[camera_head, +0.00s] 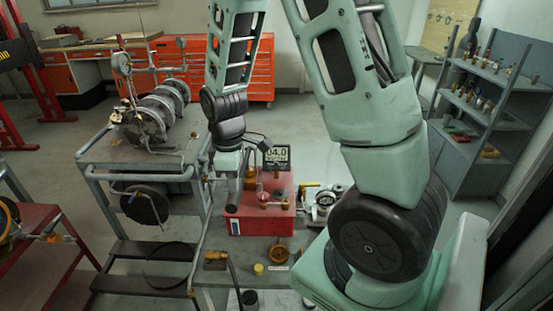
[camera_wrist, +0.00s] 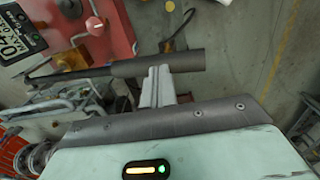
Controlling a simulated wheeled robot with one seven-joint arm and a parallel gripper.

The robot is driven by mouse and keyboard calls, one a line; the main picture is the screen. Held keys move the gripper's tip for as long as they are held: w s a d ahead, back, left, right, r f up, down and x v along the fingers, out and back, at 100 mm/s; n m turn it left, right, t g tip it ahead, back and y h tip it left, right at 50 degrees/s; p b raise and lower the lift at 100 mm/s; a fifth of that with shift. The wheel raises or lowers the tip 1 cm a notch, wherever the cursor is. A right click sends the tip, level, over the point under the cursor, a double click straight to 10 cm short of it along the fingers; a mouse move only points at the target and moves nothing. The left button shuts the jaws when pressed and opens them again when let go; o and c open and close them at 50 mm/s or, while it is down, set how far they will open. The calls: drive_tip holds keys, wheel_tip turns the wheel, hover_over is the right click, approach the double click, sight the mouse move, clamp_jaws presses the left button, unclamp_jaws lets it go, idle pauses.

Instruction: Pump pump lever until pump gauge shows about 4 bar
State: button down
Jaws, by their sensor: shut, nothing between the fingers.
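The red pump box (camera_head: 260,212) stands on the bench in the middle of the head view, and its red body also shows at the upper left of the wrist view (camera_wrist: 95,28). The pump gauge (camera_head: 277,157) is a dark digital display behind the box that appears to read 04.0. It is partly cut off in the wrist view (camera_wrist: 18,42). The pump lever (camera_wrist: 125,69) is a dark rod with a thicker grip at its right end. My gripper (camera_wrist: 160,72) is shut and empty, its fingertips at the lever's grip; I cannot tell whether they touch.
A metal cart (camera_head: 135,160) carrying a flanged assembly stands left of the pump. A grey shelf (camera_head: 490,110) stands far right, and red cabinets (camera_head: 190,60) line the back. Open floor lies between.

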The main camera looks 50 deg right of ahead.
wheel_tip(320, 180, up, 5)
drive_tip(key=p, duration=0.4)
idle(0.5)
drive_tip(key=s+a+f+b, duration=0.1)
drive_tip(key=s+a+b, duration=0.3)
drive_tip(key=a, duration=0.4)
drive_tip(key=s+a+b, duration=0.3)
drive_tip(key=s+a, duration=0.1)
drive_tip(key=a, duration=0.5)
drive_tip(key=s+a+b, duration=0.3)
drive_tip(key=s+a, duration=0.2)
drive_tip(key=s, duration=0.4)
drive_tip(key=shift+s+a+f+y, duration=0.3)
drive_tip(key=shift+s+f, duration=0.1)
